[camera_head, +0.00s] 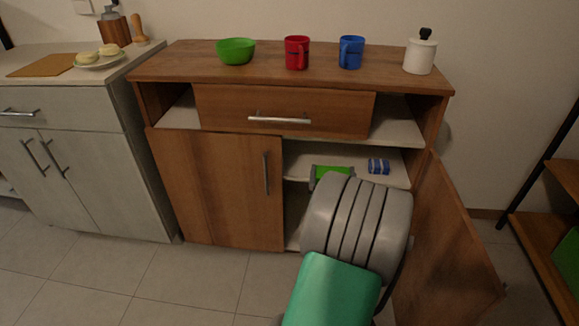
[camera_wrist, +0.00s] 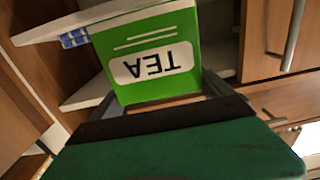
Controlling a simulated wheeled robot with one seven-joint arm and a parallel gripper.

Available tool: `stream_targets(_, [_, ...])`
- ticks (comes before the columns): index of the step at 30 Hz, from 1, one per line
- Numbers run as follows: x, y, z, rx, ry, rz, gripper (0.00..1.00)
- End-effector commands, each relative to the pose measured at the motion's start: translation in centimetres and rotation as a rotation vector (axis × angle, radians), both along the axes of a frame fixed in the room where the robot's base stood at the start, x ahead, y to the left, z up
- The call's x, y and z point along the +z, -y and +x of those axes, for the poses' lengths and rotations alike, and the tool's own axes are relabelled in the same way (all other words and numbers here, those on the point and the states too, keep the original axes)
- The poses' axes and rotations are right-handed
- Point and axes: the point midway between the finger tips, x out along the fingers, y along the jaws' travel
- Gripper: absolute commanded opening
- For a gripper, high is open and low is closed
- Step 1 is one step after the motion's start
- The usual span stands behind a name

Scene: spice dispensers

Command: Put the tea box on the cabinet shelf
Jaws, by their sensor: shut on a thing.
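The green tea box (camera_head: 335,170) is mostly hidden behind my arm in the head view, at the opening of the wooden cabinet. In the wrist view the tea box (camera_wrist: 152,62) shows its green face, with the TEA label upside down. My gripper (camera_head: 331,175) is shut on the tea box and holds it in front of the white cabinet shelf (camera_head: 301,160). The shelf also shows in the wrist view (camera_wrist: 110,14). I cannot tell whether the box touches the shelf.
A small blue-and-white pack (camera_head: 378,166) sits on the shelf's right part. The right cabinet door (camera_head: 440,245) stands open; the left door (camera_head: 215,190) is shut. A green bowl (camera_head: 236,52), red mug (camera_head: 297,53), blue mug (camera_head: 350,53) and white canister (camera_head: 420,56) stand on top.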

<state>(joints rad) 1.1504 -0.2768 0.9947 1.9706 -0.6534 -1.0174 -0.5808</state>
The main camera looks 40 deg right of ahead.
Motion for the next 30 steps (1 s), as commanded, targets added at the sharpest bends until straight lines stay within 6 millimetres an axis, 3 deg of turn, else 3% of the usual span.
stream_targets(2, [-0.8, 1.0, -0.8, -0.022, 0.005, -0.002, 0.18])
stream_targets(5, [-0.6, 2.0, -0.2, -0.025, 0.003, -0.003, 0.18])
stream_targets(18, [-0.8, 10.9, 7.7, -0.024, 0.005, -0.004, 0.18])
stream_targets(27, [-0.9, 14.5, 10.9, -0.024, 0.005, -0.004, 0.18])
stream_targets(30, [-2.2, 14.6, 10.9, -0.026, 0.004, -0.002, 0.18])
